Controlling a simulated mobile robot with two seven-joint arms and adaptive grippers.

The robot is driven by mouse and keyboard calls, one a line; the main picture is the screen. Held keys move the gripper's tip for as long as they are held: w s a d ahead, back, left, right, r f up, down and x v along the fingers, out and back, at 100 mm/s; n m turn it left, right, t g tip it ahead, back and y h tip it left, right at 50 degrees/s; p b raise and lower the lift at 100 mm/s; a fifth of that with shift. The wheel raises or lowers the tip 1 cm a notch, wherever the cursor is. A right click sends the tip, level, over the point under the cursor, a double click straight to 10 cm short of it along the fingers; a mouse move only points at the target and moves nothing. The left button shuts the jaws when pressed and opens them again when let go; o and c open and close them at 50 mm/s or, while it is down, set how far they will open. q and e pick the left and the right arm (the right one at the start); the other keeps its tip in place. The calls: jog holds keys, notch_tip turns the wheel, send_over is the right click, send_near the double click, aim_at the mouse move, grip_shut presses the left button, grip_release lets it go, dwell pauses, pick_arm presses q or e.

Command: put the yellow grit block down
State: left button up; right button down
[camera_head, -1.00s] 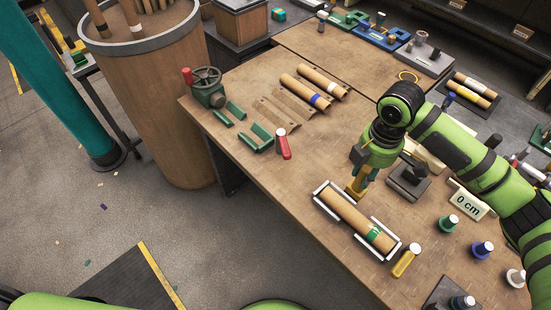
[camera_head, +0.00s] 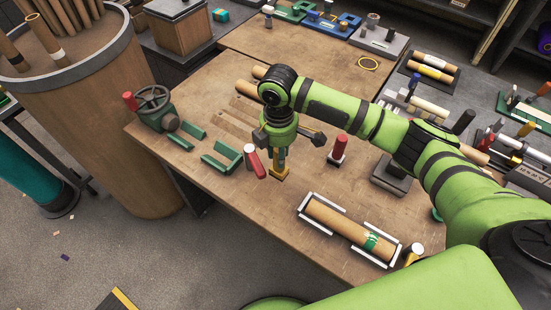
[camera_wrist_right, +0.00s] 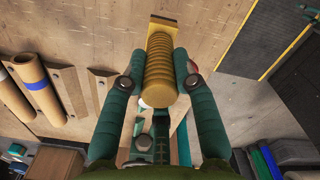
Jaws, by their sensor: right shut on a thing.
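The yellow grit block (camera_head: 278,175) has a flat foot and a ribbed yellow grip, which shows in the right wrist view (camera_wrist_right: 158,78). My right gripper (camera_head: 279,158) is shut around that grip and holds the block upright, low at the table's (camera_head: 226,190) near-left part. I cannot tell whether its foot touches the wood. In the right wrist view the fingers (camera_wrist_right: 156,82) lie on both sides of the grip, and the flat foot (camera_wrist_right: 163,22) lies past the fingertips over bare wood. My left gripper is not in view.
A red-handled tool (camera_head: 252,162) lies just left of the block, beside green angled pieces (camera_head: 222,160). A cardboard roll with a green band (camera_head: 345,228) lies between white brackets to the right. A second red-handled tool (camera_head: 338,150) stands upright. Bare wood lies in front.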

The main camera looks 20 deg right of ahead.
aim_at(276, 163)
jog(key=shift+w+a+f, duration=0.3)
jog(key=shift+f, duration=0.1)
notch_tip(276, 163, down, 3)
jog(key=shift+f+p, duration=0.1)
jog(key=shift+p, duration=0.5)
jog(key=shift+f, duration=0.45)
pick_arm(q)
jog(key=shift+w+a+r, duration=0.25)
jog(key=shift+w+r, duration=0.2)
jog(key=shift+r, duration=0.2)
pick_arm(e)
jog(key=c, duration=1)
grip_release()
jog(key=shift+o, duration=0.2)
pick_arm(q)
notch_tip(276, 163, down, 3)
jog(key=b, duration=0.2)
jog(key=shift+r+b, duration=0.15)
jog(key=shift+b, duration=0.25)
pick_arm(e)
notch_tip(276, 163, up, 12)
jog(key=shift+a+r, duration=0.1)
jog(key=shift+r, duration=0.1)
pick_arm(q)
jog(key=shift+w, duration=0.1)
